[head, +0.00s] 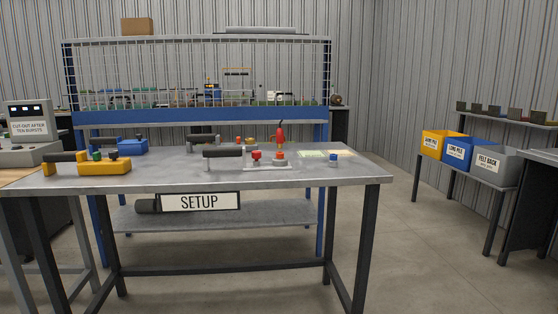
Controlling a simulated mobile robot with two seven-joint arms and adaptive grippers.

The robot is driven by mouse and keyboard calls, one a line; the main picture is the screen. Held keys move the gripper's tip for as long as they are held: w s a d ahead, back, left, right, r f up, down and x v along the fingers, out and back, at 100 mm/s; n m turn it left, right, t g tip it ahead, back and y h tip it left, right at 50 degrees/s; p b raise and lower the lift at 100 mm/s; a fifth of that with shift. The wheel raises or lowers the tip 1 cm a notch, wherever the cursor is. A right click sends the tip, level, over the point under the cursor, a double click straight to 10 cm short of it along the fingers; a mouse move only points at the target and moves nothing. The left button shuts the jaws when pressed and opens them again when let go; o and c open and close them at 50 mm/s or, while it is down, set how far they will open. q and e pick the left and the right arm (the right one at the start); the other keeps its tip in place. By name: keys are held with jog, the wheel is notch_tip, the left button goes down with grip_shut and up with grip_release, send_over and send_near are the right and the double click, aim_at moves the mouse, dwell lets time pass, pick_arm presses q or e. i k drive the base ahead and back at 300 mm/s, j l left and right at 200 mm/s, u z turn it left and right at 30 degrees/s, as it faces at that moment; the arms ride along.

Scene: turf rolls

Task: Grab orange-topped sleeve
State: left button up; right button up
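A workbench with a "SETUP" sign (200,202) stands in front of me. On its top, right of centre, is a pale tray (267,166). A small piece with an orange-red top (280,155) stands on it, and another small red-topped piece (256,155) stands to its left. They are too small for me to tell which is the sleeve. A red upright tool (280,134) shows just above the first piece and partly overlaps it in the picture. Neither of my grippers is in view.
A yellow tool (104,168), a blue tool (127,145) and a black-handled tool (223,154) sit left of the tray. A small blue-topped piece (333,159) stands to the right. The bench's right end is clear. Yellow, blue and grey bins (490,162) stand at far right.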

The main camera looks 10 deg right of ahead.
aim_at(279, 155)
jog(key=z, duration=0.3)
jog(key=i+j+z, duration=0.1)
jog(key=i+z, duration=0.15)
jog(key=z, duration=0.15)
jog(key=i+j+z, duration=0.2)
jog(key=z, duration=0.15)
jog(key=i+j+z, duration=0.2)
jog(key=z, duration=0.2)
